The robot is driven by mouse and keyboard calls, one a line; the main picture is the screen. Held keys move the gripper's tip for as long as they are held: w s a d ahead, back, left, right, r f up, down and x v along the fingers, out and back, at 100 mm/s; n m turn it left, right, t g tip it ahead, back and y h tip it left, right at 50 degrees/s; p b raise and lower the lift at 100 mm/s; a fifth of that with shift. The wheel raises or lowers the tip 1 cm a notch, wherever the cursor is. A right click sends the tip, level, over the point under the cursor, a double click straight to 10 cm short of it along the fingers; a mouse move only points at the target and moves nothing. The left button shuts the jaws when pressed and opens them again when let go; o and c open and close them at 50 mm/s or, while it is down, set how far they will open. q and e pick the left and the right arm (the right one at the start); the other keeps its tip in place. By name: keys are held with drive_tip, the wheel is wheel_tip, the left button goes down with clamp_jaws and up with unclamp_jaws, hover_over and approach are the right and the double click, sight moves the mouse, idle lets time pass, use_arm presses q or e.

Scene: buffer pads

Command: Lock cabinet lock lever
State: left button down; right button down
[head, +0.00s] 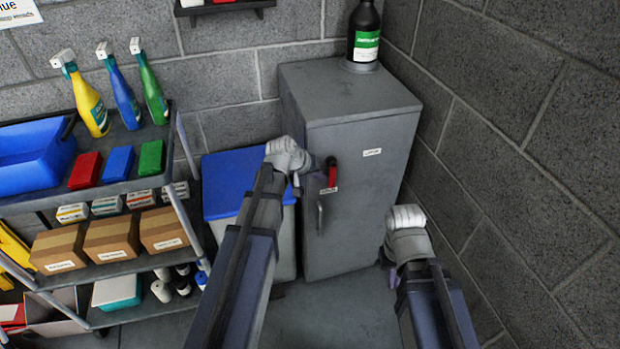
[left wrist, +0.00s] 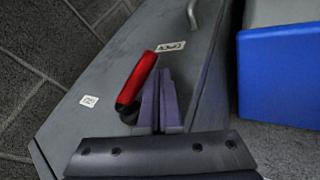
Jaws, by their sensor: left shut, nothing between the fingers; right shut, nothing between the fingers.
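The grey cabinet (head: 355,215) stands in the corner. Its red lock lever (head: 332,170) points down, its end by a small white label (head: 328,190). A second label (head: 372,152) is to the right of the lever. In the left wrist view the red lever (left wrist: 140,80) runs from a dark pivot toward one label (left wrist: 170,46). My left gripper (head: 312,172) is shut and empty, just left of the lever. Its fingers (left wrist: 160,95) are close beside the lever; I cannot tell whether they touch. My right gripper (head: 388,278) is shut and empty, low at the cabinet's right side.
A grey door handle (head: 319,217) is below the lever. A dark bottle (head: 364,35) stands on the cabinet. A blue-lidded bin (head: 230,180) is left of it. A shelf cart (head: 110,268) with boxes and spray bottles is at the left. A block wall (head: 530,150) closes the right.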

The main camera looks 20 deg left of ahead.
use_arm(q)
drive_tip(key=shift+w+d, duration=0.1)
drive_tip(key=shift+d, duration=0.15)
